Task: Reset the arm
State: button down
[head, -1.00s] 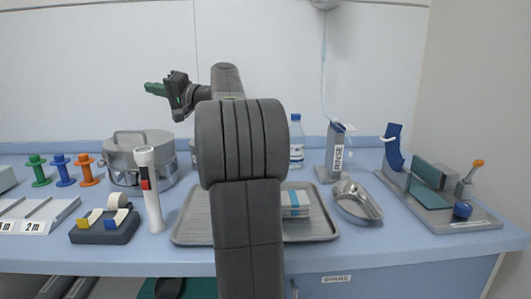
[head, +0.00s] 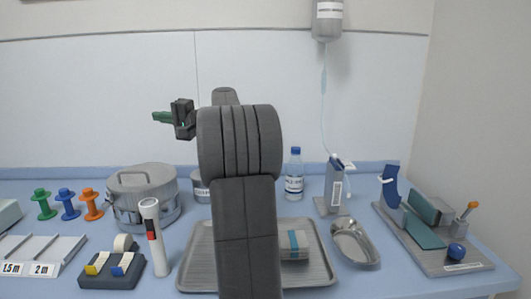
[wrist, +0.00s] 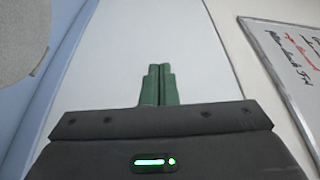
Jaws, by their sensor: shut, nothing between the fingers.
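My gripper (head: 161,117) is raised above the bench, over the lidded steel pot, and points left in the head view. In the wrist view its green fingers (wrist: 160,84) are together with nothing between them. Behind the fingers is a pale wall panel. My arm stands in the middle of the head view and hides part of the tray and bench.
On the blue bench are a steel pot (head: 160,210), grey tray (head: 198,270), torch (head: 157,250), bottle (head: 293,185), steel dish (head: 357,254) and a fixture board (head: 459,266). A drip bag (head: 327,20) hangs above. A whiteboard (wrist: 290,60) shows in the wrist view.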

jog(key=shift+w+a+r+m+h+p, duration=0.15)
jog(key=shift+w+m+p, duration=0.65)
jog(key=shift+p, duration=1)
jog(key=shift+w+d+r+m+h+p, duration=0.1)
jog(key=shift+w+m+h+p, duration=0.3)
jog(key=shift+w+p, duration=1.05)
jog(key=shift+s+p, duration=0.3)
jog(key=shift+s, duration=0.1)
